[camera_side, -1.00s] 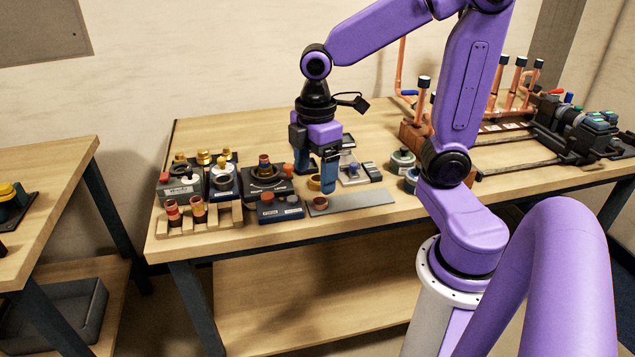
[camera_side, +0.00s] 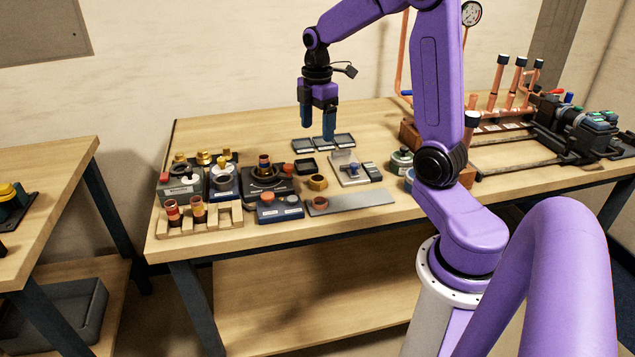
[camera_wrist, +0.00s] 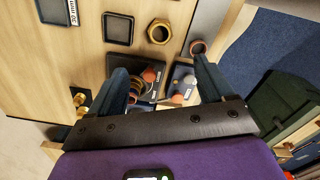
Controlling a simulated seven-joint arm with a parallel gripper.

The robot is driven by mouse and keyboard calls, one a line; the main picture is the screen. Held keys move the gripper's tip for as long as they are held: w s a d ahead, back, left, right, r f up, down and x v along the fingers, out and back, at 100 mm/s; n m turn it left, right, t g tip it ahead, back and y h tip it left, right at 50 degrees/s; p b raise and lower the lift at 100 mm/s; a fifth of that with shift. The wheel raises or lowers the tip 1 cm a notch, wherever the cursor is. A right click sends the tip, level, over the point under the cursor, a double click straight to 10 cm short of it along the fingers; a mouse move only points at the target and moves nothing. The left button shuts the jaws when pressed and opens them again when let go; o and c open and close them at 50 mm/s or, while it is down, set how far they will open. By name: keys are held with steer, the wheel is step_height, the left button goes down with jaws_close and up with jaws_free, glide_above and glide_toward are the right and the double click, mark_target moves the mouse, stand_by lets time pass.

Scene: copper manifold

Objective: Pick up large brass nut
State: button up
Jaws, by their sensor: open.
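The large brass nut (camera_side: 317,182) is a gold hexagonal ring lying flat on the wooden table, behind the grey strip. It also shows in the wrist view near the top (camera_wrist: 159,31), with its open hole facing up. My gripper (camera_side: 318,138) is raised above the table, behind and above the nut, with its blue fingers pointing down. In the wrist view the fingers (camera_wrist: 160,68) are spread apart with nothing held between them. The nut is clear of both fingers.
A small black tray (camera_side: 305,166) lies beside the nut, and a copper ring (camera_side: 320,203) sits on the grey strip (camera_side: 352,201). A blue-grey button box (camera_side: 280,207) stands at front left. Dark trays (camera_side: 345,140) lie behind. Copper pipework (camera_side: 497,85) stands at right.

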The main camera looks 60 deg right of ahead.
mark_target(317, 175)
step_height(317, 175, down, 15)
steer(key=shift+f, duration=0.1)
stand_by(0.6)
steer(key=c, duration=1.2)
